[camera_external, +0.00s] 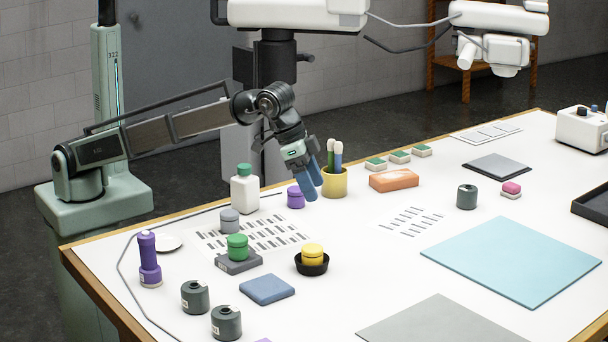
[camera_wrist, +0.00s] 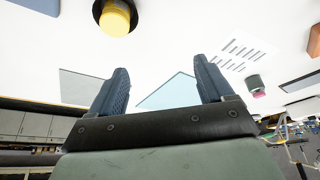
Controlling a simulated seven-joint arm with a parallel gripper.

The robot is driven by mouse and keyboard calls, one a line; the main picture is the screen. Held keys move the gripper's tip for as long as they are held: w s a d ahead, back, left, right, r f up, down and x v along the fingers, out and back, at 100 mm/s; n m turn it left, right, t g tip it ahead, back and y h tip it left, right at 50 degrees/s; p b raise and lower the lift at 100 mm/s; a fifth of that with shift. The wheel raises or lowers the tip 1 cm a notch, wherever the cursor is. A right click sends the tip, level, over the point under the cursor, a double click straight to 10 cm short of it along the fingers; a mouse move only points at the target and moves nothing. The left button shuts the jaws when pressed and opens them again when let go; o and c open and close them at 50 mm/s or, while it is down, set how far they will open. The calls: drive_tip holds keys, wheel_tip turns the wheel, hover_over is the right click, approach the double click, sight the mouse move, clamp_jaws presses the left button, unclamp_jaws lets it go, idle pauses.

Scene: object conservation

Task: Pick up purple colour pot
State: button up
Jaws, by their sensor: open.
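A small purple pot (camera_external: 295,198) stands upright on the white table in the external view, between the white bottle and the yellow cup. My gripper (camera_external: 314,183) is above the table just right of the purple pot, its blue fingers pointing down. In the external view the fingers are close beside the pot; I cannot tell the exact gap in depth. In the wrist view the gripper (camera_wrist: 160,84) is open with nothing between its fingers. The purple pot does not show in the wrist view. Another purple, taller stacked object (camera_external: 149,260) stands at the table's left.
A white bottle with green cap (camera_external: 244,192) and a yellow cup with brushes (camera_external: 335,183) flank the purple pot closely. A grey pot (camera_external: 229,221), a green pot (camera_external: 237,247) and a yellow pot in a black dish (camera_external: 312,256) stand in front.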

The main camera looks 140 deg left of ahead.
drive_tip(key=s+a+r+n, duration=0.1)
drive_tip(key=s+a, duration=0.5)
drive_tip(key=a, duration=0.2)
drive_tip(key=n, duration=0.2)
hover_over(294, 188)
drive_tip(key=s+d+f+m, duration=0.3)
drive_tip(key=s+d+f, duration=0.1)
drive_tip(key=x, duration=0.8)
drive_tip(key=shift+w+a+r, duration=0.1)
drive_tip(key=shift+w+a, duration=0.1)
drive_tip(key=shift+a, duration=0.05)
drive_tip(key=shift+w+x, duration=0.1)
drive_tip(key=shift+x, duration=1.2)
drive_tip(key=shift+w+x, duration=0.15)
drive_tip(key=shift+x, duration=1.2)
drive_tip(key=shift+a+r, duration=0.15)
drive_tip(key=shift+c, duration=0.4)
drive_tip(key=c, duration=1)
